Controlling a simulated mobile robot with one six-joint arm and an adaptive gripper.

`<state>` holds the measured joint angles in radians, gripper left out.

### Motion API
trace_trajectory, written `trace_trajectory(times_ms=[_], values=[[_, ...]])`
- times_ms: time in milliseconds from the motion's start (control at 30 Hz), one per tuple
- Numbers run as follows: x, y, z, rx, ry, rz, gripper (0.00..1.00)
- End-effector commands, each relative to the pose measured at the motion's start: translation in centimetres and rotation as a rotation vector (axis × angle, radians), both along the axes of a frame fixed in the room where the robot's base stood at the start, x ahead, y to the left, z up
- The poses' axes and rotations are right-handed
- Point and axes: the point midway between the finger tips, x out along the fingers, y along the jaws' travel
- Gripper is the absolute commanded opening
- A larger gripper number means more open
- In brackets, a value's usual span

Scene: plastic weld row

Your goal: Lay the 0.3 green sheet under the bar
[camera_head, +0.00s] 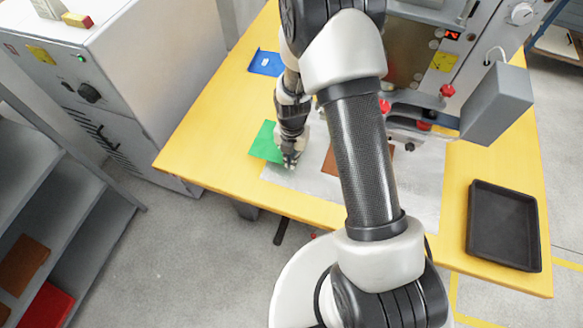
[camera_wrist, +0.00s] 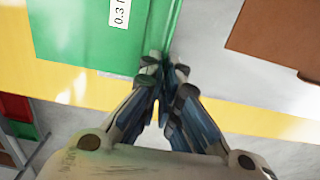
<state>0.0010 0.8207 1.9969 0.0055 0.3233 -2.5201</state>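The green sheet (camera_head: 265,142) lies at the left edge of the pale mat on the yellow table. In the wrist view the green sheet (camera_wrist: 85,35) fills the upper left, with a white label (camera_wrist: 120,12) reading "0.3". My gripper (camera_head: 291,163) points down at the sheet's right edge. In the wrist view the fingertips of my gripper (camera_wrist: 165,68) are close together, with the sheet's raised green edge between them; they look shut on it. The machine's bar (camera_head: 410,98) is at the back right, partly hidden behind my arm.
A brown sheet (camera_head: 329,160) lies on the pale mat (camera_head: 300,181), partly behind my arm. A blue sheet (camera_head: 266,63) lies at the back left of the table. A black tray (camera_head: 503,225) stands at the right. A grey box (camera_head: 497,103) sits beside the machine.

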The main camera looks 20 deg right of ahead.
Motion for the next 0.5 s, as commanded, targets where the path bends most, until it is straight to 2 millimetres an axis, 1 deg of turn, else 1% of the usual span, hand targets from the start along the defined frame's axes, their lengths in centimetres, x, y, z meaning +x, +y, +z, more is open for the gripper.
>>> trace_trajectory(times_ms=[33, 167, 233, 400, 500], values=[[0.0, 0.0, -0.7, 0.000, 0.000, 0.000, 0.00], [0.1, 0.0, -1.3, 0.000, -0.002, 0.000, 0.00], [0.0, 0.0, -2.0, 0.000, 0.000, 0.000, 0.00], [0.0, 0.0, -4.7, 0.001, 0.001, -0.001, 0.00], [0.0, 0.0, -5.5, 0.000, 0.000, -0.001, 0.00]])
